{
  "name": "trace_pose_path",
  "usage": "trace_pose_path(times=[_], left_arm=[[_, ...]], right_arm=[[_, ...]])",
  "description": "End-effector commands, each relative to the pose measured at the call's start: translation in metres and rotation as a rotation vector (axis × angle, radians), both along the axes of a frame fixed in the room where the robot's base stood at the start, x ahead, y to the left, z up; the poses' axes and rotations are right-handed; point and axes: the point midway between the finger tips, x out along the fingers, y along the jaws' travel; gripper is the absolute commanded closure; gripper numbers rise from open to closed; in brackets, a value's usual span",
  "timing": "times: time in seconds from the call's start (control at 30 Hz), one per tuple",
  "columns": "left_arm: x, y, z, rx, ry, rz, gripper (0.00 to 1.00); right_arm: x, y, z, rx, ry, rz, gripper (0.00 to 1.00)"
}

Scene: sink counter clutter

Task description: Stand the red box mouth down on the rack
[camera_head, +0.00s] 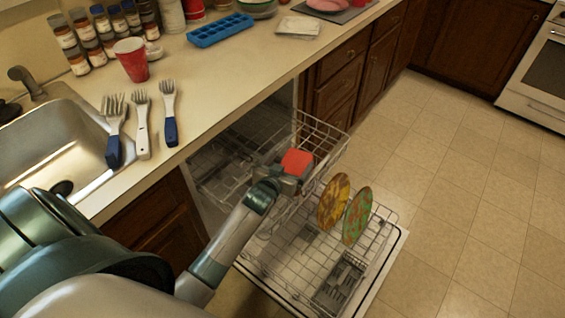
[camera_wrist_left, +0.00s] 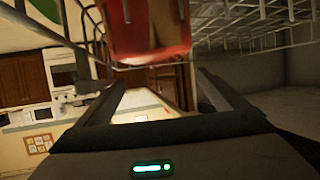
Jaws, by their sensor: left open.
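The red box (camera_head: 297,161) is at the upper dishwasher rack (camera_head: 328,137), by its wire side. My left gripper (camera_head: 290,180) is right at the box in the head view and partly covers it. In the left wrist view the red box (camera_wrist_left: 148,40) lies just beyond the fingertips of the open left gripper (camera_wrist_left: 160,82), with a visible gap between the jaws. Wire of the rack (camera_wrist_left: 265,35) shows beside the box. Which way the box's mouth faces, and whether it touches the wires, I cannot tell. My right gripper is not in view.
The lower rack (camera_head: 290,262) is pulled out and holds a yellow plate (camera_head: 333,201) and a green plate (camera_head: 357,216). The floor at right is clear.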

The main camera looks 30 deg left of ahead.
Motion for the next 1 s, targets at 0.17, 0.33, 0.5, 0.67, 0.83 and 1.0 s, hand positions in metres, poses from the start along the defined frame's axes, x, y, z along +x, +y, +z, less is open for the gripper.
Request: trace_pose_path(times=[0.17, 0.33, 0.5, 0.67, 0.83, 1.0], left_arm=[[-0.017, -0.001, -0.022, 0.012, 0.050, 0.001, 0.05], [-0.035, -0.002, -0.013, 0.011, 0.045, 0.001, 0.05], [-0.061, -0.006, -0.001, 0.010, 0.038, 0.001, 0.05], [-0.089, -0.010, 0.016, 0.006, 0.025, 0.001, 0.05], [-0.119, -0.013, 0.035, 0.004, 0.011, 0.001, 0.05], [-0.146, -0.017, 0.050, 0.004, -0.001, 0.001, 0.05]], right_arm=[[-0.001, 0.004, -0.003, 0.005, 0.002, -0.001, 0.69], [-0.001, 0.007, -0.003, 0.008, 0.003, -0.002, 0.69], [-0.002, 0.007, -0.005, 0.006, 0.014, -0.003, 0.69], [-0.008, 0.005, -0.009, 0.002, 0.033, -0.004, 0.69], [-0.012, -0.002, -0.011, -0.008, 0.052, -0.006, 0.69], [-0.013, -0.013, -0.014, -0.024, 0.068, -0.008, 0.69]])
